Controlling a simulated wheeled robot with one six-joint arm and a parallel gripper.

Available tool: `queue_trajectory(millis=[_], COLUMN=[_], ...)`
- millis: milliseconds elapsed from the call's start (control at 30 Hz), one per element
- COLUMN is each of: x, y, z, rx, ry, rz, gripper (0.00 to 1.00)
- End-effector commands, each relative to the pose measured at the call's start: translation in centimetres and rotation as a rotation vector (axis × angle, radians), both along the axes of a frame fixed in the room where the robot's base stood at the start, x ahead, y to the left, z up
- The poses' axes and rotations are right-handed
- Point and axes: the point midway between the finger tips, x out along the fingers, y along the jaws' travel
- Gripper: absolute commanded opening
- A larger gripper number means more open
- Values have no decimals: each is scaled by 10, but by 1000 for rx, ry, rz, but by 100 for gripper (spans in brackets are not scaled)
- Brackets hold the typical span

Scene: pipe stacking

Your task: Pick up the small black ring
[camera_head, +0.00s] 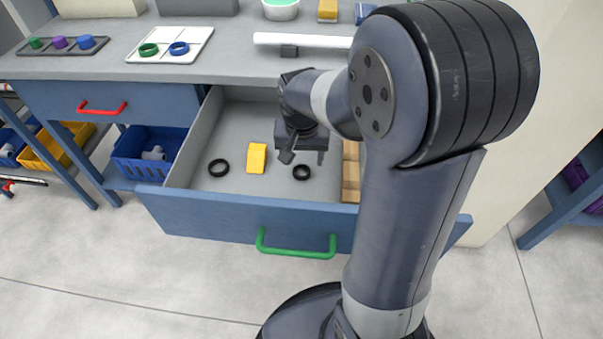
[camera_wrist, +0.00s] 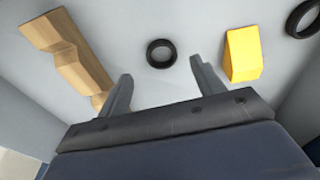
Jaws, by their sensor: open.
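The small black ring (camera_head: 301,172) lies flat on the floor of the open drawer (camera_head: 180,205), right of the yellow block. In the wrist view the small ring (camera_wrist: 161,53) shows ahead of and between my two fingers, and nothing touches it. A somewhat larger black ring (camera_head: 219,167) lies at the drawer's left; it is cut off at the top right of the wrist view (camera_wrist: 304,18). My gripper (camera_head: 304,157) is open and empty, above and just behind the small ring. In the wrist view my gripper (camera_wrist: 160,70) shows its fingers spread apart.
A yellow block (camera_head: 257,158) lies between the rings, and a stepped wooden block (camera_wrist: 68,52) lies on the small ring's other side. The drawer walls and its front with a green handle (camera_head: 296,253) enclose them. The counter (camera_head: 225,65) overhangs behind.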

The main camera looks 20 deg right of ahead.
Motion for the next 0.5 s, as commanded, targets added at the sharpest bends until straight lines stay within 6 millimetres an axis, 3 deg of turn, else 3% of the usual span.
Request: queue_trajectory(millis=[500], x=[11], y=[-2], z=[-53], rx=[0], ry=[-1], rz=[-1], gripper=[64])
